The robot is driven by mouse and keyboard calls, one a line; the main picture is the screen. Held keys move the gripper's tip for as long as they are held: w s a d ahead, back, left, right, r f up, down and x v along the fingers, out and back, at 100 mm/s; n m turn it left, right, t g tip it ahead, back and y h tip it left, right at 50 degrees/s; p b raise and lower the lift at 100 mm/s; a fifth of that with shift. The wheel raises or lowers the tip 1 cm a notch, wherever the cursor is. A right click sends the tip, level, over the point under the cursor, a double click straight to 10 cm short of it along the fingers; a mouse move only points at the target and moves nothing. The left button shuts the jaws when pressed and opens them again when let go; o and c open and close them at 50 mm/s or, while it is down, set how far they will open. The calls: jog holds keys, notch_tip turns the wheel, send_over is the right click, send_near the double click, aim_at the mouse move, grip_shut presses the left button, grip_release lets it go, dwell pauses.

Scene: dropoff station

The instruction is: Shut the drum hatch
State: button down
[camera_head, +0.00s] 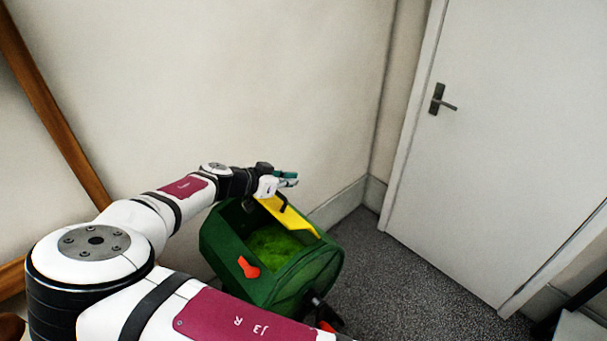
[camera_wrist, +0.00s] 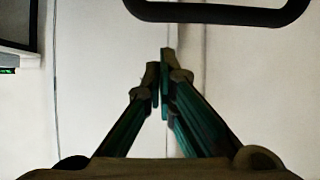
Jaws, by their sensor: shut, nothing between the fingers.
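A green drum (camera_head: 217,246) stands on the floor in the head view, with its opening facing up and green material (camera_head: 270,243) inside. Its yellow hatch (camera_head: 292,215) stands open, tilted up along the far edge of the opening. My gripper (camera_head: 291,179) is above the upper left end of the hatch, shut and empty. In the wrist view the fingertips (camera_wrist: 161,82) are together, with a black bar-shaped handle (camera_wrist: 215,15) beyond them at the top. I cannot tell whether my gripper touches the hatch. My arm hides part of the drum.
A red-orange lever (camera_head: 248,267) sits on the drum's near side. A wall rises close behind the drum. A closed white door (camera_head: 490,150) is at the right, with open grey floor (camera_head: 410,285) before it.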

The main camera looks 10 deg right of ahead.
aim_at(268, 209)
jog(key=s+a, duration=0.1)
jog(key=a+f+t+h, duration=0.1)
jog(key=s+a+f+h, duration=0.1)
jog(key=a, duration=0.1)
jog(key=shift+s+a+t+b, duration=0.1)
jog(key=shift+s+t+b, duration=0.2)
jog(key=shift+s+b, duration=0.1)
jog(key=a+f, duration=0.1)
jog(key=s+a+f+b, duration=0.1)
jog(key=s+a+f, duration=0.1)
jog(key=a, duration=0.1)
jog(key=shift+s, duration=0.25)
jog(key=shift+s+a+f+b, duration=0.25)
jog(key=shift+s+a+f, duration=0.05)
jog(key=shift+f, duration=0.15)
jog(key=shift+s+a+f+b, duration=0.2)
jog(key=shift+s+a+f, duration=0.1)
jog(key=shift+f, duration=0.1)
